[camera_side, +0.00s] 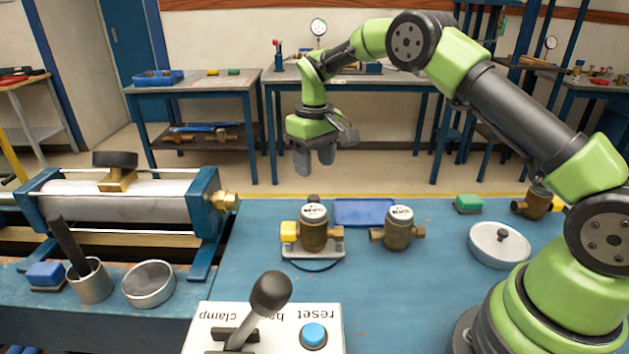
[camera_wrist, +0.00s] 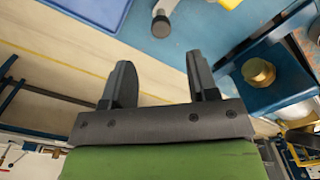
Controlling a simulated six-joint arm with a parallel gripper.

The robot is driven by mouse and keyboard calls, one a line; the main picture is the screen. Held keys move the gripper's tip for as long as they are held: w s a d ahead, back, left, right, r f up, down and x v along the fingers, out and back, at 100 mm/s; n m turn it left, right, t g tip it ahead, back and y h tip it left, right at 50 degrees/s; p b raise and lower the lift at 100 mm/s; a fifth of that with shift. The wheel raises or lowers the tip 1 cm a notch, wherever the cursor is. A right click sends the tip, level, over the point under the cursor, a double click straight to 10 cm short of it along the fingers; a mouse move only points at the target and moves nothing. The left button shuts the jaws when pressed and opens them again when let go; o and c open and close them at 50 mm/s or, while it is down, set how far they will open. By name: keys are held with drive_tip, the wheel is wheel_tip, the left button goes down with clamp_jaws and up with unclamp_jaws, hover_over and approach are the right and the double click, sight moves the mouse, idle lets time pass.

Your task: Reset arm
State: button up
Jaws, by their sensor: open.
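My gripper (camera_side: 315,160) hangs in the air above the back edge of the blue bench, behind and above the brass meters. In the wrist view my gripper (camera_wrist: 165,80) shows two dark fingers apart with nothing between them. A brass meter with a yellow cap (camera_side: 313,230) stands on a small plate on the bench. A second brass meter (camera_side: 398,230) stands to its right. A control box (camera_side: 205,325) at the front carries a black-knobbed lever (camera_side: 270,293) and a blue button (camera_side: 313,335); its lettering, upside down, includes "clamp" and "reset".
A clamp rig with a grey cylinder (camera_side: 130,205) stands at the left. A round lidded dish (camera_side: 499,245), a green block (camera_side: 468,203) and a blue tray (camera_side: 362,211) are on the bench. A cup (camera_side: 91,282) and a bowl (camera_side: 149,284) stand at front left.

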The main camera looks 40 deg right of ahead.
drive_tip(key=shift+r, duration=0.95)
drive_tip(key=s+a+r+m+t, duration=0.1)
drive_tip(key=s+a+r+t, duration=0.1)
drive_tip(key=s+r, duration=0.45)
drive_tip(key=s+a+r+m+t, duration=0.15)
drive_tip(key=s+r, duration=0.25)
drive_tip(key=r, duration=0.5)
drive_tip(key=s+a+t+y, duration=0.1)
drive_tip(key=s+t, duration=0.1)
drive_tip(key=s, duration=0.6)
drive_tip(key=s+a+m+t+y, duration=0.1)
drive_tip(key=s+a, duration=0.1)
drive_tip(key=s, duration=0.7)
drive_tip(key=shift+s+a+t, duration=0.25)
drive_tip(key=shift+t, duration=0.1)
drive_tip(key=shift+r, duration=0.1)
